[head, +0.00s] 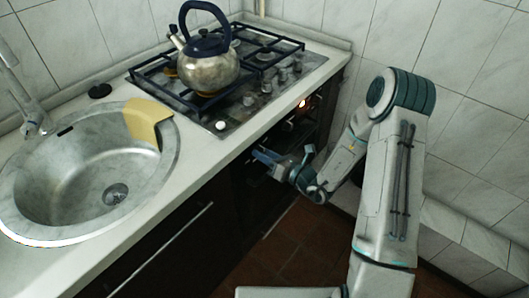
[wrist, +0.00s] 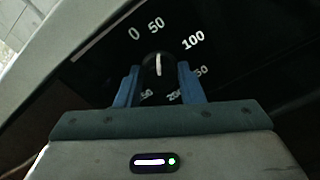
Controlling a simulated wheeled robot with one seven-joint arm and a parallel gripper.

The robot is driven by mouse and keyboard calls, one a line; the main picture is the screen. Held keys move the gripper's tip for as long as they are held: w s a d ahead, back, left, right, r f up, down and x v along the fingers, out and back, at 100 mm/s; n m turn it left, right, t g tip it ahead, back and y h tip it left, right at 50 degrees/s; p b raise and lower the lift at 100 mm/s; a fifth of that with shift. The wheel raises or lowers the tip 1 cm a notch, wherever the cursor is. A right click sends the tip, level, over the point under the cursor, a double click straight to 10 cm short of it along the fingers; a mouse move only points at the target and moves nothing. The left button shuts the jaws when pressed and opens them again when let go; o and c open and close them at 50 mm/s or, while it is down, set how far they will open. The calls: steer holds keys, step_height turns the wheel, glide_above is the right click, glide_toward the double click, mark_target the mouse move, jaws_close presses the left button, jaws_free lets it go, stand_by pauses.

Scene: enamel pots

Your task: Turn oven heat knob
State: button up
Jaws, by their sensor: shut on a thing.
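The oven heat knob (wrist: 158,66) is round and black with a white pointer line, in the middle of the wrist view. A dial with white numbers is printed around it, with 0, 50 and 100 readable above. The pointer line stands nearly upright in the picture, aimed between 50 and 100. My gripper (wrist: 158,82) is shut on the knob, one blue finger at each side. In the head view my gripper (head: 268,158) is at the dark oven front (head: 240,185), below the counter edge. The knob is hidden there.
A gas hob (head: 235,115) with a kettle (head: 208,70) stands on the counter above the oven. A sink (head: 85,170) with a yellow cloth-like piece (head: 147,120) on its rim is at the left. A tiled wall is at the right.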

stand_by(0.4)
steer(key=o, duration=0.9)
steer(key=v, duration=1.4)
steer(key=shift+a, duration=0.1)
